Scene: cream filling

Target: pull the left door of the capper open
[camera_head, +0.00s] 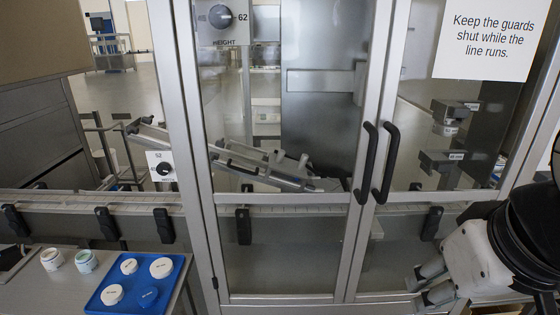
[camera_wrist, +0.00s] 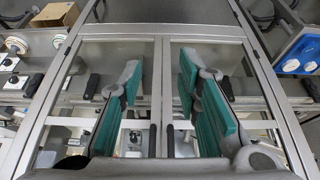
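The capper's left door (camera_head: 285,250) is a framed glass panel and looks shut. Its dark, upright bar handle (camera_head: 367,163) stands at the door's right edge, close beside the right door's handle (camera_head: 388,165). My gripper (camera_head: 416,291) is at the lower right, in front of the right door and below and to the right of both handles. Its fingers are apart, with nothing between them. In the wrist view my gripper (camera_wrist: 160,85) shows two teal-padded fingers spread wide. The middle door frames and two dark handle bars show between them, partly low in the picture; it touches neither handle visibly.
A blue tray (camera_head: 118,308) with several lids and two small jars (camera_head: 52,259) stand on a bench at lower left. A paper sign (camera_head: 492,38) hangs at upper right. A conveyor (camera_head: 285,198) runs behind the glass. A dial (camera_head: 221,16) sits at upper left.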

